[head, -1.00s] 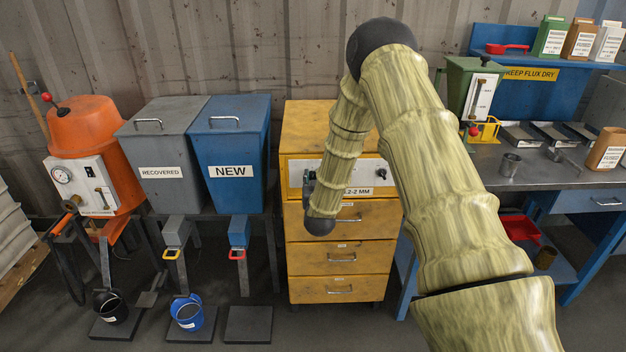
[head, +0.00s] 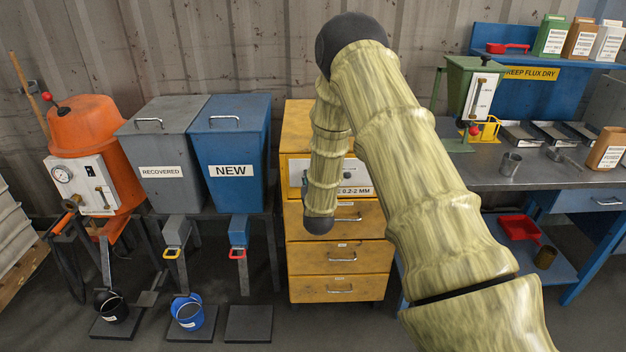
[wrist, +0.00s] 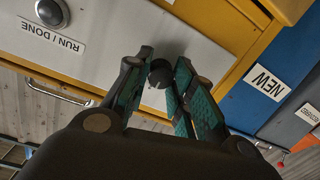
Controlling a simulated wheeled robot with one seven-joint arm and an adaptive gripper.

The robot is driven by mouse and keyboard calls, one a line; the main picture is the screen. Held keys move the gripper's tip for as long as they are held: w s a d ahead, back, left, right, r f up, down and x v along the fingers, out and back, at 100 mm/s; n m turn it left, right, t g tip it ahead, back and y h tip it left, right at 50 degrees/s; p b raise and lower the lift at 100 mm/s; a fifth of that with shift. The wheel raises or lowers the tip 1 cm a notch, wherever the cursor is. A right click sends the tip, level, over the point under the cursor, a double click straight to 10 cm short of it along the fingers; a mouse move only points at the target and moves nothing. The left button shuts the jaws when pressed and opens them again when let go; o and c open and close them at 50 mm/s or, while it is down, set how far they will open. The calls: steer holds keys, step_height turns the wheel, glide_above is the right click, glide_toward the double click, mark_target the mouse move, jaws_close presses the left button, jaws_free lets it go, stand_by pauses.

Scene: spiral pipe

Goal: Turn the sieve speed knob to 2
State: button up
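The sieve cabinet is yellow, with a pale control panel (head: 299,172) mostly hidden behind my arm in the head view. In the wrist view the panel (wrist: 110,50) appears rotated, with a small dark round knob (wrist: 160,74) between my fingertips. No knob scale or pointer is readable. My gripper (wrist: 163,62) has its two fingers apart, one on each side of the knob, with a narrow gap at the tips. I cannot tell whether they touch it. The head view shows little of the gripper behind my forearm.
A round grey button or lamp (wrist: 51,12) sits beside the "RUN / DONE" label (wrist: 52,38). Yellow drawers (head: 340,255) are below the panel. The blue "NEW" bin (head: 231,140) and grey "RECOVERED" bin (head: 163,145) stand left. A workbench (head: 480,178) is right.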

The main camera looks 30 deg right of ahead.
steer(key=o, duration=0.4)
steer(key=shift+s, duration=0.1)
steer(key=shift+o, duration=0.2)
steer(key=v, duration=1.2)
